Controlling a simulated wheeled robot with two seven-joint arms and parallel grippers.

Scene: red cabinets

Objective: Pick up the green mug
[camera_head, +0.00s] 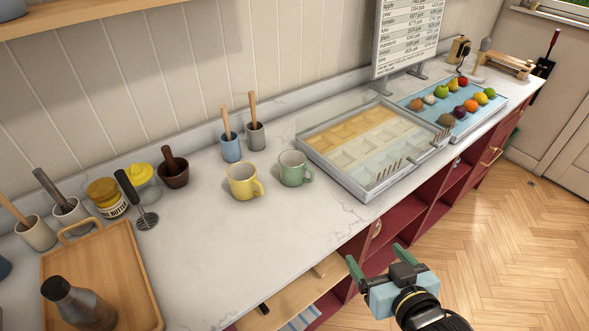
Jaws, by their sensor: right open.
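The green mug (292,169) stands upright on the white marble counter, with its handle toward the right. A yellow mug (243,182) stands just to its left, close beside it. My right gripper (375,257) is in front of the counter's front edge, low and to the right of the green mug, well apart from it. Its green-tipped fingers are spread, with nothing between them. My left gripper is not in view.
Behind the mugs stand a blue cup (231,148) and a grey cup (256,137) with wooden handles. A sectioned tray (316,150) is to the right, with a fruit tray (463,133) beyond. A wooden tray (137,262) lies at left. The counter before the mugs is clear.

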